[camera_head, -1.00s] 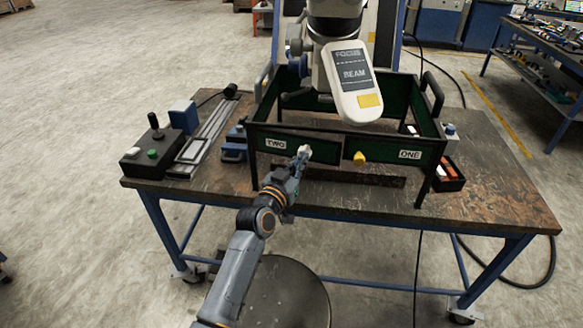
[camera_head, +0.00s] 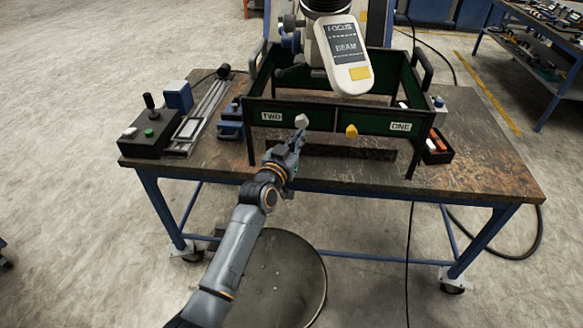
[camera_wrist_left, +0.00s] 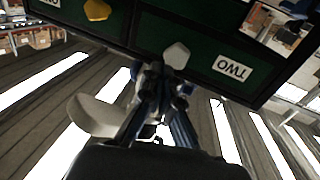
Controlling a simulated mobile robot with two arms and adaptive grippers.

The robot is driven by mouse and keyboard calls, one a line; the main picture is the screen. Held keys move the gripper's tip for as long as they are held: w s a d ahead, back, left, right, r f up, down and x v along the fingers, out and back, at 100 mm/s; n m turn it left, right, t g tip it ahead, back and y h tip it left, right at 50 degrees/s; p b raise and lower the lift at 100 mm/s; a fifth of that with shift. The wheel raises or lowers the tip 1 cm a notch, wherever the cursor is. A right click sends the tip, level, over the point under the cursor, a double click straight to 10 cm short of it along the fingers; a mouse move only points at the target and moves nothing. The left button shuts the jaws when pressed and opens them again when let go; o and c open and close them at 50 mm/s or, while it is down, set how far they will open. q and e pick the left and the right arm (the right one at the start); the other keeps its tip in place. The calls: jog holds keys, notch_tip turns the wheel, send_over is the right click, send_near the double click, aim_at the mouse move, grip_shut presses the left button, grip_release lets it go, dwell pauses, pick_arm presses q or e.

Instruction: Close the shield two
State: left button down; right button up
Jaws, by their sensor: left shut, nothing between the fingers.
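Shield two is a dark green panel (camera_head: 283,122) with a TWO label and a white knob (camera_head: 302,121), at the front left of the black frame. Its face looks in line with shield one (camera_head: 378,128), which has a yellow knob (camera_head: 351,132). My left gripper (camera_head: 300,136) is shut and empty, just below and in front of the white knob. In the left wrist view, which is upside down, the gripper (camera_wrist_left: 163,82) is close to the white knob (camera_wrist_left: 177,55) on shield two (camera_wrist_left: 200,40). I cannot tell whether they touch. My right gripper is out of view.
A control box with a joystick (camera_head: 150,138) stands at the table's left. A small black bin (camera_head: 438,150) is at the right. The table front (camera_head: 460,178) is clear.

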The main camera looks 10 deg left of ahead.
pick_arm(q)
jog(key=d+b+v, duration=0.1)
jog(key=d+v, duration=0.1)
jog(key=v, duration=0.7)
jog(key=s+a+f+g+y, duration=0.1)
jog(key=s+f+g, duration=0.2)
jog(key=s+f, duration=0.35)
jog(key=s+a+f+g, duration=0.2)
jog(key=s+f+g, duration=0.1)
jog(key=s+f, duration=0.4)
jog(key=s+a+f+g+y, duration=0.1)
jog(key=s+a+f+g, duration=0.2)
jog(key=s, duration=0.8)
jog(key=s+a+f+g+y, duration=0.1)
jog(key=s+a+g+y, duration=0.3)
jog(key=s, duration=0.8)
notch_tip(320, 180, down, 25)
jog(key=g+h, duration=0.2)
jog(key=s+a+f+g, duration=0.1)
jog(key=s+a+f, duration=0.1)
jog(key=s+f, duration=1.5)
jog(key=shift+s+f+g, duration=0.25)
jog(key=shift+f+g, duration=0.05)
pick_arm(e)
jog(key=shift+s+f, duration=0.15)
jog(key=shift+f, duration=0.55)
